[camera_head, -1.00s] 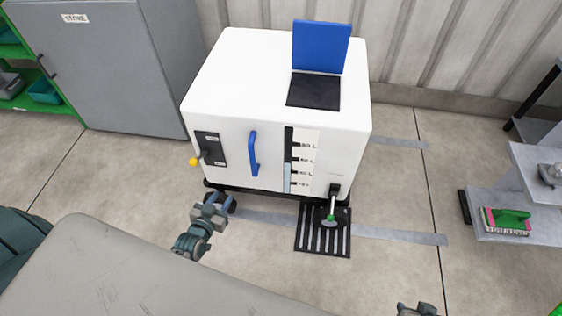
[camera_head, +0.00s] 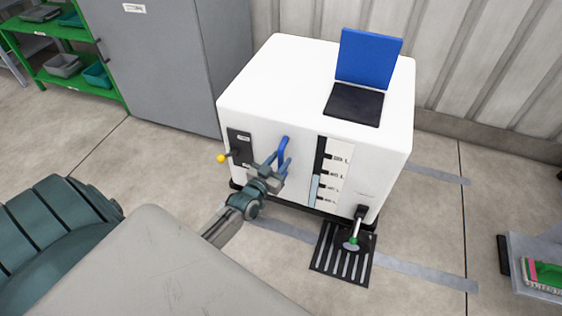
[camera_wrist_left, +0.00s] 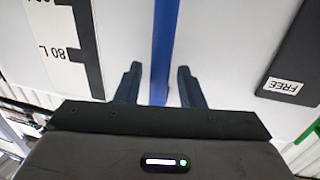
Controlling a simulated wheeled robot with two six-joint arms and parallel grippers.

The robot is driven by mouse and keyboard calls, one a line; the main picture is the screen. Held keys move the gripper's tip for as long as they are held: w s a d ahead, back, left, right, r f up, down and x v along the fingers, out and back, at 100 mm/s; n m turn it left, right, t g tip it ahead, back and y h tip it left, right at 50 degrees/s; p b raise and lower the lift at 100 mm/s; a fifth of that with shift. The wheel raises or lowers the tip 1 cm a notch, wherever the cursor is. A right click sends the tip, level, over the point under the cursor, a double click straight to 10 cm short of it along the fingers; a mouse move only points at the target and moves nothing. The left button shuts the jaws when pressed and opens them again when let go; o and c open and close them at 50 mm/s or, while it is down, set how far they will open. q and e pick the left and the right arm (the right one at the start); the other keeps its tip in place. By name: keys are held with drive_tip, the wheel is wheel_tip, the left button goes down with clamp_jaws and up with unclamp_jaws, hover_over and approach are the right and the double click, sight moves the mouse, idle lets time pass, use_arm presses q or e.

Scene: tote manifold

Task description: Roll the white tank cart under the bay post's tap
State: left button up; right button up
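The white tank cart (camera_head: 270,85) stands upright in the middle of the head view, its blue lid open on top. Its front carries a blue handle (camera_head: 285,147), a level gauge with a pale blue column (camera_head: 315,188), a lever with a yellow knob (camera_head: 222,158) and a small outlet (camera_head: 358,222) at the lower right. My left gripper (camera_head: 282,168) is at the blue handle. In the left wrist view its fingers (camera_wrist_left: 159,85) are open, one on each side of the handle (camera_wrist_left: 163,40), with gaps. My right gripper is out of view. No bay post shows.
A floor grate (camera_head: 343,255) lies below the outlet. A grey cabinet (camera_head: 170,60) and green shelves (camera_head: 110,92) stand at the left. A grey shelf unit (camera_head: 520,255) stands at the right. Ribbed wall (camera_head: 480,70) is behind the cart.

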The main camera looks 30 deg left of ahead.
use_arm(q)
drive_tip(key=shift+w, duration=0.6)
clamp_jaws()
drive_tip(key=shift+d, duration=0.1)
